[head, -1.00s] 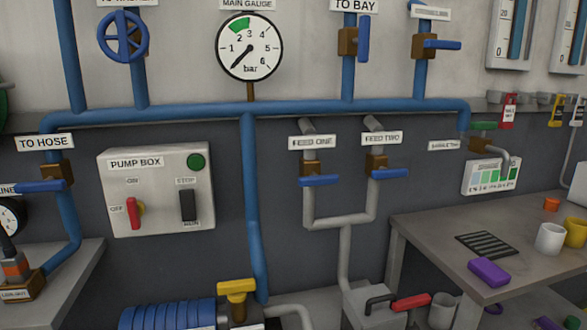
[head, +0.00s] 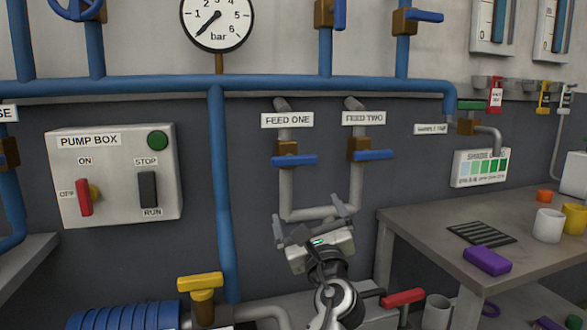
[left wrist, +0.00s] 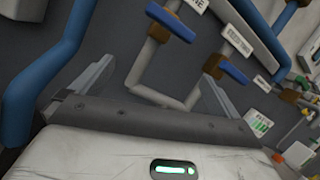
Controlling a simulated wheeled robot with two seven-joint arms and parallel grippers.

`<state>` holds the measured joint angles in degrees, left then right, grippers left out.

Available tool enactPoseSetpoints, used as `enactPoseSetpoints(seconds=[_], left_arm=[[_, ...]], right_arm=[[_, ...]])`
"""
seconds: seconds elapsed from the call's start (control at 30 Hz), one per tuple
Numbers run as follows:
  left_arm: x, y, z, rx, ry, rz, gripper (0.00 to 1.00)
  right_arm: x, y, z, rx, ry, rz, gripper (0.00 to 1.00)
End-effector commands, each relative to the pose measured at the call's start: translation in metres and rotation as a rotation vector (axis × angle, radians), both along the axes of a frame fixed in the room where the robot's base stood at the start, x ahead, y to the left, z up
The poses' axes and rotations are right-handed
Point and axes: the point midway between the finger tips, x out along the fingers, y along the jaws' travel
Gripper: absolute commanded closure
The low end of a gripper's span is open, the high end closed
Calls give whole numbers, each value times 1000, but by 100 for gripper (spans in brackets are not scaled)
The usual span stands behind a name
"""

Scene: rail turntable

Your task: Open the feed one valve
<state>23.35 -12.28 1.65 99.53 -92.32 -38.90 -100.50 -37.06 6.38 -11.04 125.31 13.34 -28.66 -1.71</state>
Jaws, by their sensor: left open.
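The feed one valve has a blue lever (head: 296,160) on a brass body (head: 287,147), below the "FEED ONE" label (head: 287,120). The lever lies level, across the upright grey pipe. It also shows in the left wrist view as a blue lever (left wrist: 170,23) near the top. The feed two valve (head: 374,155) beside it has a level blue lever too. My left gripper (head: 308,213) is open and empty, below the two levers and in front of the grey pipe bend. It touches neither lever. My right gripper is not in view.
A thick blue pipe (head: 222,190) runs down left of the valves, next to the pump box (head: 115,175). A table (head: 420,222) stands at the right with a purple block (head: 487,260) and cups. A yellow-handled valve (head: 200,284) is at lower left.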

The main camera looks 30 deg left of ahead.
Motion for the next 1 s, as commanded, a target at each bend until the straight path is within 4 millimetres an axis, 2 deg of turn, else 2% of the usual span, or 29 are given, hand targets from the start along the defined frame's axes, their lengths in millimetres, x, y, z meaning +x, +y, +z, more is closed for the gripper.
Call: enactPoseSetpoints(seconds=[0.13, 0.37, 0.8, 1.0], left_arm=[[-7, -6, 22, 199, 125, 148, 0], [-2, 3, 38, 278, 177, 208, 0], [53, 68, 73, 273, 174, 205, 0], [74, 92, 85, 274, 174, 204, 0]], right_arm=[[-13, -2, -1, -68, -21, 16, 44], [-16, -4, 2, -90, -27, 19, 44], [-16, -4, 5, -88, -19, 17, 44], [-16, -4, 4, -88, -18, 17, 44]])
